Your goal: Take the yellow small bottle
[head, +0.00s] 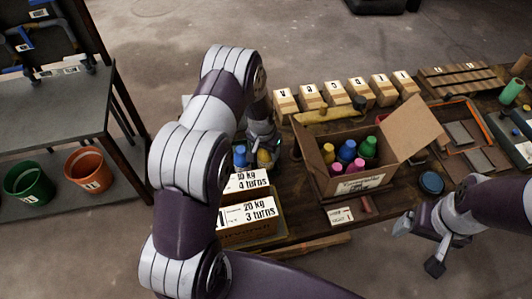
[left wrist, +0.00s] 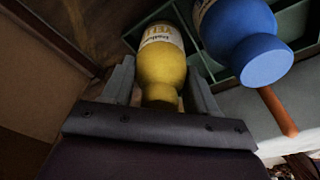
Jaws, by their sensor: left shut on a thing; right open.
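A yellow small bottle (left wrist: 162,62) with a pale label fills the space between the fingers of my left gripper (left wrist: 160,95) in the left wrist view. The gripper is shut on it. In the head view this yellow bottle (head: 264,157) shows just below my left gripper (head: 262,140), beside a blue bottle (head: 240,156). The blue bottle (left wrist: 250,45) also stands right of it in the left wrist view, apart from the fingers. My right gripper (head: 420,245) is open and empty at the table's front edge.
An open cardboard box (head: 345,182) holds several coloured bottles, one of them yellow (head: 328,152). Weight boxes (head: 249,213) stand at the front left.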

